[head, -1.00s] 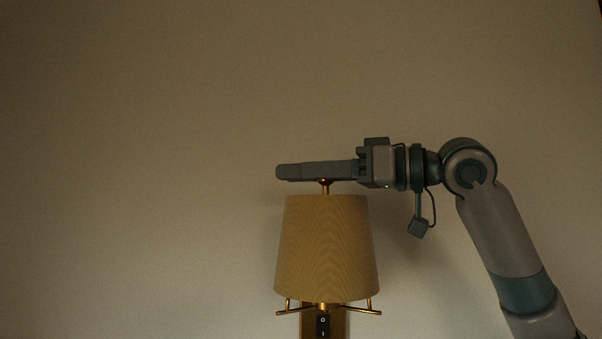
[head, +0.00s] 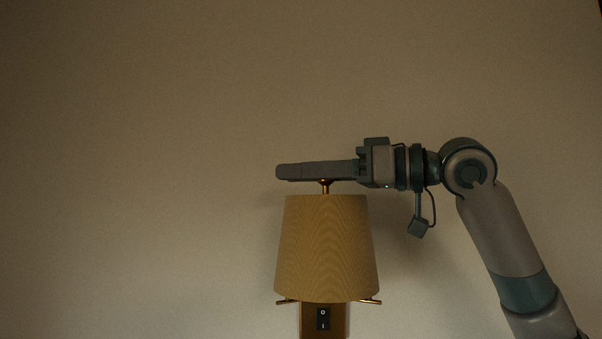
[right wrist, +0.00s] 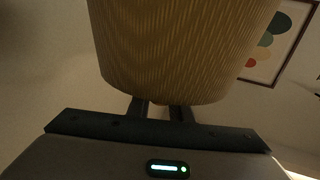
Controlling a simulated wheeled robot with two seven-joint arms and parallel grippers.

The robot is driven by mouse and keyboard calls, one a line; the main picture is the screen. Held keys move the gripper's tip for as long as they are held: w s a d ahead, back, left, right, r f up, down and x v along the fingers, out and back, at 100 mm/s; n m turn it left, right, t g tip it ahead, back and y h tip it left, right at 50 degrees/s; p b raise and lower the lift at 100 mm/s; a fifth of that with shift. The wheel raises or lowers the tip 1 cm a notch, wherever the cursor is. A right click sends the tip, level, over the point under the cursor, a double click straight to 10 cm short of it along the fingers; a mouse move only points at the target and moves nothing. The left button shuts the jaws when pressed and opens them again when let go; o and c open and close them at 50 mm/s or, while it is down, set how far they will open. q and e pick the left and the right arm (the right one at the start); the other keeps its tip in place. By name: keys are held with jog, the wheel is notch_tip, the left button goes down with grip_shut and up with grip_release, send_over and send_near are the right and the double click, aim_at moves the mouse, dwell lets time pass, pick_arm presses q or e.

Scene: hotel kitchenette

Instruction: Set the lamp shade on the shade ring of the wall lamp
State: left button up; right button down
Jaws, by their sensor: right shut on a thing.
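The tan, tapered lamp shade (head: 325,250) is upright, and a thin brass stem rises from its top. My right gripper (head: 300,172) lies level above the shade and is shut on that stem. The shade also fills the upper part of the right wrist view (right wrist: 180,55), beyond the fingers. The brass wall lamp (head: 339,322) is directly below, with a black switch (head: 323,319). Ends of its shade ring (head: 372,301) show at both sides of the shade's bottom rim. The rest of the ring is hidden, and I cannot tell whether the rim touches it. My left gripper is not in view.
The plain beige wall (head: 150,150) behind the lamp is bare in the head view. A framed picture (right wrist: 280,45) with coloured round shapes hangs at the upper right in the right wrist view. Free room is to the left of the lamp.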

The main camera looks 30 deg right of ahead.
jog(key=shift+f+b, duration=0.3)
jog(key=shift+f, duration=0.15)
dwell(0.5)
jog(key=c, duration=1.5)
grip_release()
jog(key=shift+d, duration=0.1)
jog(key=shift+s+d+b, duration=0.35)
jog(key=shift+s, duration=0.1)
jog(key=b+v, duration=0.5)
jog(key=v, duration=1.1)
jog(key=shift+s+d, duration=0.1)
